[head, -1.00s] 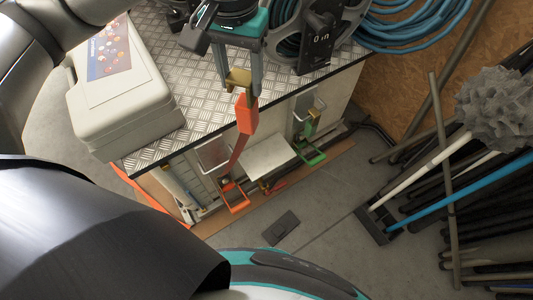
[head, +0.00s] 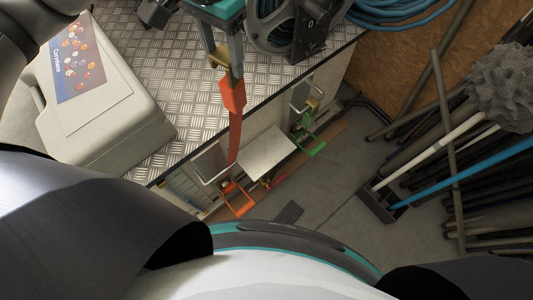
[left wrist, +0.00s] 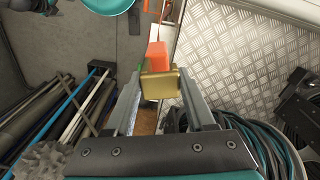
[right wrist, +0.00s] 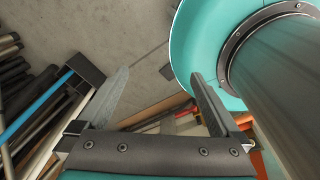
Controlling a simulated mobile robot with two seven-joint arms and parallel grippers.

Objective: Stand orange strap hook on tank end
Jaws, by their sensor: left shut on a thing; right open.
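My left gripper (head: 222,50) is shut on a gold block (head: 219,57) at the top of the orange strap hook (head: 233,97). In the left wrist view the gold block (left wrist: 160,84) sits between the fingertips, with an orange piece (left wrist: 157,55) beyond it. A red-orange strap runs down from the orange piece, over the deck edge, towards an orange frame (head: 237,198). I cannot tell whether strap and frame join. I cannot clearly make out the tank end. My right gripper (right wrist: 158,95) is open and empty above the floor.
A black hose reel (head: 285,25) and blue hose (head: 395,15) are at the top. A green frame (head: 312,147) hangs to the right. Poles and brushes (head: 440,150) crowd the right side.

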